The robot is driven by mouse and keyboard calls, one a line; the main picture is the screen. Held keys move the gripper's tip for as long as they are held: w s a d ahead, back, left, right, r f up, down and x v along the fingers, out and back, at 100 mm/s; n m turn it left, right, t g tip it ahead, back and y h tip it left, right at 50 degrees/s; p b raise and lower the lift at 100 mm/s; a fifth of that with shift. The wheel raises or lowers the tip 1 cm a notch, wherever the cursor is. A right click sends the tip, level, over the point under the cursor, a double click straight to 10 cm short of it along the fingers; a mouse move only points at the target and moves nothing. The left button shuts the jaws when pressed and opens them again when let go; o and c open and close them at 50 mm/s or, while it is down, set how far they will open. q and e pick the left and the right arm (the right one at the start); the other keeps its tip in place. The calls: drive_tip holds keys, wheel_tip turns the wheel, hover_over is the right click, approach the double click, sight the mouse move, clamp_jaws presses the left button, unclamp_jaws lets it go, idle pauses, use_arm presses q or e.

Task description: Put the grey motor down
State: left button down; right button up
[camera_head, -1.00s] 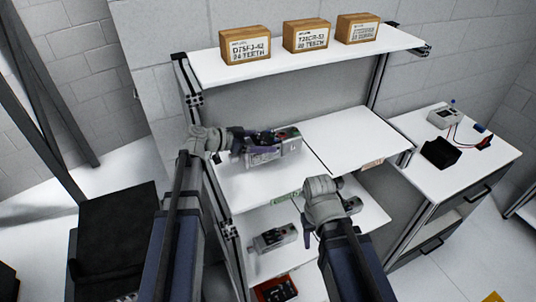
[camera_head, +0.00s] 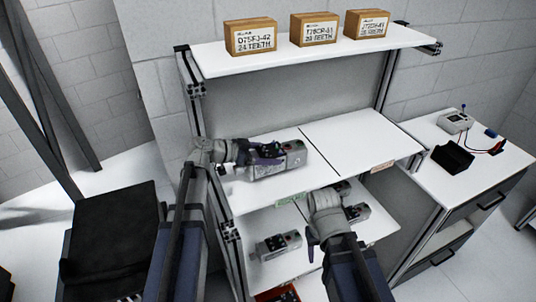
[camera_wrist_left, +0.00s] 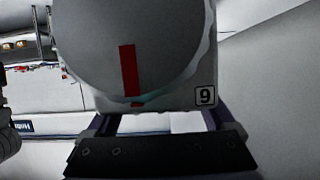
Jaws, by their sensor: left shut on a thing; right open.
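The grey motor (camera_head: 291,158) is a boxy grey cylinder lying level at the left half of the white middle shelf (camera_head: 360,142). My left gripper (camera_head: 264,156) is shut on it from the left. Whether the motor touches the shelf or hangs just above it I cannot tell. In the left wrist view the motor (camera_wrist_left: 170,45) fills the top middle, showing its round end, a red stripe and a "9" label. The left fingers (camera_wrist_left: 160,125) show below it, partly hidden by it. My right gripper (camera_head: 313,242) is open and empty in front of the lower shelf.
Several similar motors, one at the left (camera_head: 278,245), lie on the lower shelf. The right half of the middle shelf is clear. Three cardboard boxes (camera_head: 314,30) stand on the top shelf. A side cabinet at the right carries a meter (camera_head: 455,122) and a black holder (camera_head: 452,157).

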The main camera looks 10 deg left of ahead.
use_arm(q)
drive_tip(key=shift+r, duration=0.1)
wheel_tip(320, 180, down, 4)
drive_tip(key=b, duration=0.3)
drive_tip(key=shift+b, duration=0.4)
drive_tip(key=shift+r, duration=0.15)
unclamp_jaws()
